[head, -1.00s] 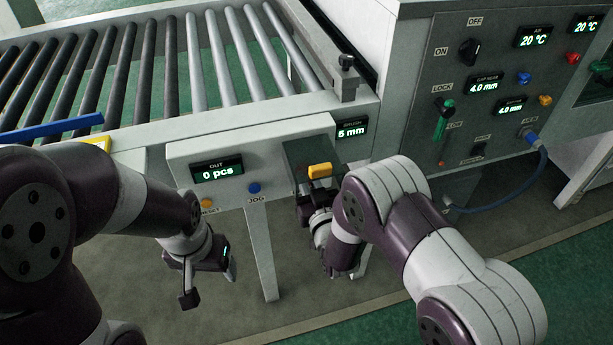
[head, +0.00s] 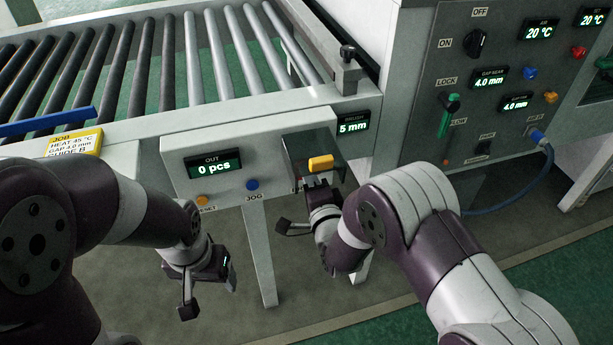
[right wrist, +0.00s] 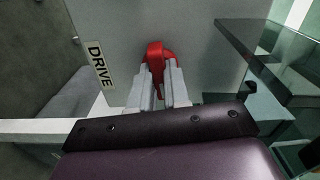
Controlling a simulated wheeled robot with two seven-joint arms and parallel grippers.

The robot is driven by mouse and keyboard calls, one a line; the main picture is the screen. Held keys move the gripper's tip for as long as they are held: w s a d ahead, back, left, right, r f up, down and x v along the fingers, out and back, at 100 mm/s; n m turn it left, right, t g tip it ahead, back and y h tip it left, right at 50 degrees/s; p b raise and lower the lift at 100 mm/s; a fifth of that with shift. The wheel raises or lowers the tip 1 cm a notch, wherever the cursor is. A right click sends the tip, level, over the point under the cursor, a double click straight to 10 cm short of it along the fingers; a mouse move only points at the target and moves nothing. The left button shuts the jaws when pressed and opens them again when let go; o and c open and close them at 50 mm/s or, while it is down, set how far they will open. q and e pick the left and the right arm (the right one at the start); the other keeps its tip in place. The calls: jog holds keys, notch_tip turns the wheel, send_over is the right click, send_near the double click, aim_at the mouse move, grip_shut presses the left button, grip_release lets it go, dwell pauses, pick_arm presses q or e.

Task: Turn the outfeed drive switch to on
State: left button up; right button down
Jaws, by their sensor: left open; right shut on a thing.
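The outfeed drive switch is a red knob (right wrist: 155,58) on a grey panel beside a DRIVE label (right wrist: 101,65), seen in the right wrist view. My right gripper (right wrist: 160,82) is shut on this knob, with its fingers on either side. In the head view my right gripper (head: 317,182) reaches up at the right end of the OUT control box (head: 235,148), under a yellow tab (head: 320,162) on a dark see-through cover. The knob is hidden there, and I cannot tell its on or off marks. My left gripper (head: 207,287) is open and empty, low in front of the box.
The roller conveyor (head: 160,62) lies behind the box. The box has an orange button (head: 202,200) and a blue JOG button (head: 252,185). A cabinet (head: 420,120) with another knob (head: 476,43) and a green lever (head: 449,108) stands right. A see-through plate (right wrist: 265,55) is beside my right gripper.

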jog(key=c, duration=1.5)
grip_release()
jog(key=shift+m, duration=0.4)
jog(key=o, duration=0.4)
jog(key=p+v, duration=0.1)
jog(key=v, duration=0.6)
